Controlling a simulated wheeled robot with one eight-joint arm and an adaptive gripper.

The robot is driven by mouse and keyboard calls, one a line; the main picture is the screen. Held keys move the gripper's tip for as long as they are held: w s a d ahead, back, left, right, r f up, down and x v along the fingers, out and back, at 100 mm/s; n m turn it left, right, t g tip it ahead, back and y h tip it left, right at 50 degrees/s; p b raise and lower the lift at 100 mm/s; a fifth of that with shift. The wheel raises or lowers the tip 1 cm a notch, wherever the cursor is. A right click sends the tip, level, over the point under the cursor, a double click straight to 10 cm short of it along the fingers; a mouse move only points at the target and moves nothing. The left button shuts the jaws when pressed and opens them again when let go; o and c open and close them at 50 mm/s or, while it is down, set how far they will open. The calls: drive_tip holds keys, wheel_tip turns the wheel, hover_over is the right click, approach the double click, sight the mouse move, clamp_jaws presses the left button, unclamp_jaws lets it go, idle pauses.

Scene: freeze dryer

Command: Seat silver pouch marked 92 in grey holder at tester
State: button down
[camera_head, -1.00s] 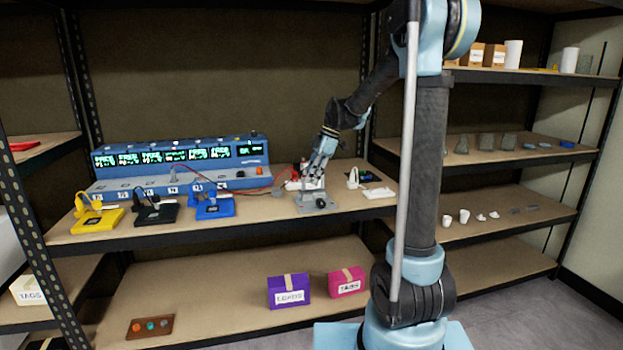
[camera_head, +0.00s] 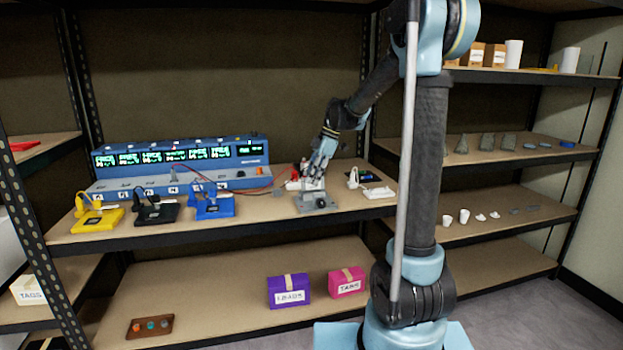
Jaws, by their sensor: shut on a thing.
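The grey holder (camera_head: 319,202) stands near the front edge of the middle shelf, right of the blue tester (camera_head: 180,172). My gripper (camera_head: 316,177) is just above and behind the holder, angled down. It is shut on a small silver-grey piece, apparently the silver pouch, which is mostly hidden by the fingers. Its number cannot be read. I cannot tell whether the pouch touches the holder or is inside it.
Yellow (camera_head: 97,219), black (camera_head: 155,212) and blue (camera_head: 213,206) holders stand left along the shelf front. A white device (camera_head: 375,190) stands close on the right. Red and black leads lie behind the grey holder. Several grey pouches stand on the right-hand shelf (camera_head: 540,150).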

drive_tip(key=shift+f, duration=1.2)
idle(0.3)
